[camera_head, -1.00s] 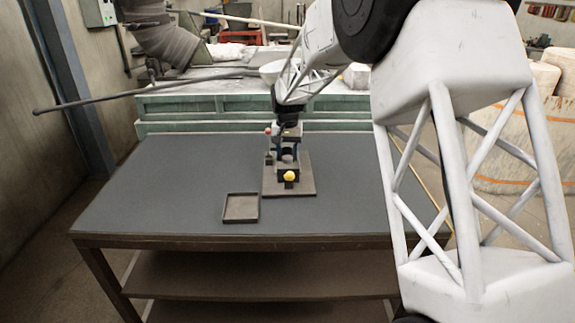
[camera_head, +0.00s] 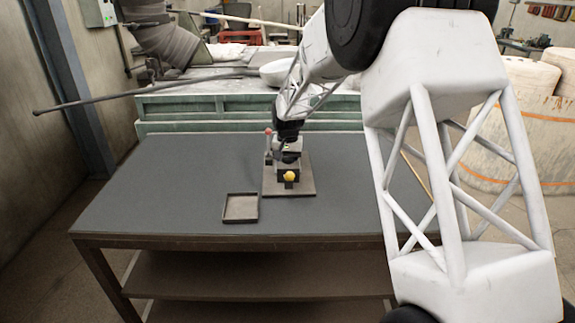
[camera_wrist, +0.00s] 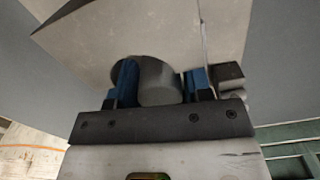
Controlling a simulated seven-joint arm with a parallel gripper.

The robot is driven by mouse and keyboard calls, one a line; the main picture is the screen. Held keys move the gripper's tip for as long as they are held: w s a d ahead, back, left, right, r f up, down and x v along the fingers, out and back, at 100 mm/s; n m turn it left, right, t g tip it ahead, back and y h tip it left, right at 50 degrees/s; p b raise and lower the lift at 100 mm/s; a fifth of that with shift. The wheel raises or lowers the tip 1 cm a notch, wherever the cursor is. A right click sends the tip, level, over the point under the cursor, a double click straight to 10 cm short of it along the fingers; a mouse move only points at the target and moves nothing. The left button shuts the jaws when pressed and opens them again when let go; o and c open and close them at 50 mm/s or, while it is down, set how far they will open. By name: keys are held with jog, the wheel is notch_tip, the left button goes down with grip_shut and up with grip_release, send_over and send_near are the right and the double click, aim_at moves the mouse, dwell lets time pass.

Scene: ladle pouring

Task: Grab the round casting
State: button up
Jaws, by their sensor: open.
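The round casting (camera_wrist: 160,92) is a short grey cylinder in the wrist view. It shows between the two blue fingers of my gripper (camera_wrist: 161,76). The fingers stand apart, one on each side of it, with a small gap visible on the right; contact on the left is hard to tell. In the head view my gripper (camera_head: 289,153) is down at the fixture (camera_head: 288,170) on the table, and I cannot make out the casting clearly there, as the gripper covers it.
The fixture has a yellow knob (camera_head: 289,176) in front and a red-tipped lever (camera_head: 268,132) at its left, close to my gripper. It stands on a brown base plate (camera_head: 302,190). A shallow, empty square tray (camera_head: 241,220) lies to the left. The grey table (camera_head: 150,190) is otherwise clear.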

aim_at(287, 158)
jog(key=c, duration=0.6)
jog(key=shift+r, duration=0.2)
jog(key=shift+r, duration=4.85)
